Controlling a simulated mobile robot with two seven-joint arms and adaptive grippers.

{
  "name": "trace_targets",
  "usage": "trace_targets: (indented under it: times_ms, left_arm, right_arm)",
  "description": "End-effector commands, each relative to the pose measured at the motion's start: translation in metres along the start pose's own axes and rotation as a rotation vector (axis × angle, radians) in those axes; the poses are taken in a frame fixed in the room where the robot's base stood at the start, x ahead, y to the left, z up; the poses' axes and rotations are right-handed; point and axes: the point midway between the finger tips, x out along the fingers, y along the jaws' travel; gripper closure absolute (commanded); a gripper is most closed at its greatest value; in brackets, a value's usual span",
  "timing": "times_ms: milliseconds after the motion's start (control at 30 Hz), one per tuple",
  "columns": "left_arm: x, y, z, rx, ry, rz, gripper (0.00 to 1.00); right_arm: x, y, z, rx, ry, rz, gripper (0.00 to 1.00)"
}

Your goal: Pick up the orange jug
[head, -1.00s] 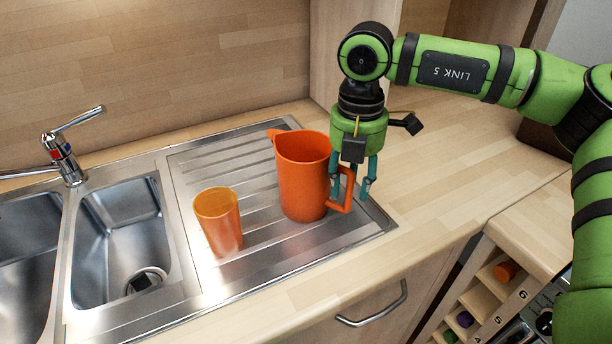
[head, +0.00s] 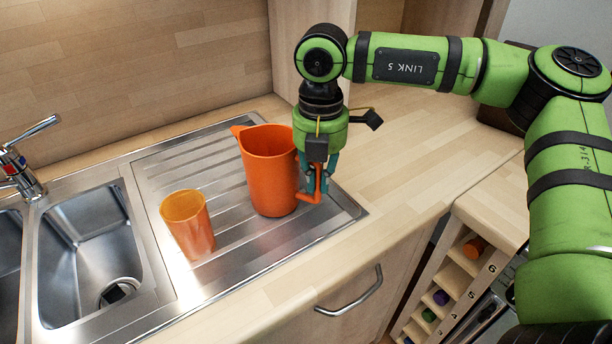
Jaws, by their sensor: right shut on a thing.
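The orange jug (head: 267,172) stands upright on the ribbed steel drainboard (head: 233,240), with its spout to the left and its handle to the right. My right gripper (head: 314,188) points down at the jug's right side and is shut on its handle. The fingers and the gripper body hide part of the handle. The jug's base appears to rest on the drainboard. My left gripper is not in view.
A translucent orange cup (head: 188,226) stands left of the jug, close to the sink basin (head: 92,255). A tap (head: 18,165) is at the far left. Wooden worktop (head: 420,160) is clear to the right. A cabinet panel (head: 285,45) stands behind my gripper.

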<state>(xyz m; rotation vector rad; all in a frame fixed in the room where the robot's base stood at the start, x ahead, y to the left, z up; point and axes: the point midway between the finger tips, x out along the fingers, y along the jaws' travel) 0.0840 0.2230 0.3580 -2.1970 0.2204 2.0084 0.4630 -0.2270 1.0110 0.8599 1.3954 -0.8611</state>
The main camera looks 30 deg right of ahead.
Motion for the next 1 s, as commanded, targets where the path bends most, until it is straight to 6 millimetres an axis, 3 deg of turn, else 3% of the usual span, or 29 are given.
trace_targets:
  times_ms: [267,700,1000]
  left_arm:
    - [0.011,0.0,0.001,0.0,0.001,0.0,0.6]
    - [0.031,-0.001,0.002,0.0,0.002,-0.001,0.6]
    - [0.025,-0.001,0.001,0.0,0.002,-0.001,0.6]
  right_arm:
    - [-0.038,0.002,-0.001,-0.002,-0.001,0.011,1.0]
    - [-0.09,-0.086,0.021,0.001,0.0,0.009,1.0]
    - [-0.107,-0.111,0.027,-0.001,0.0,0.006,1.0]
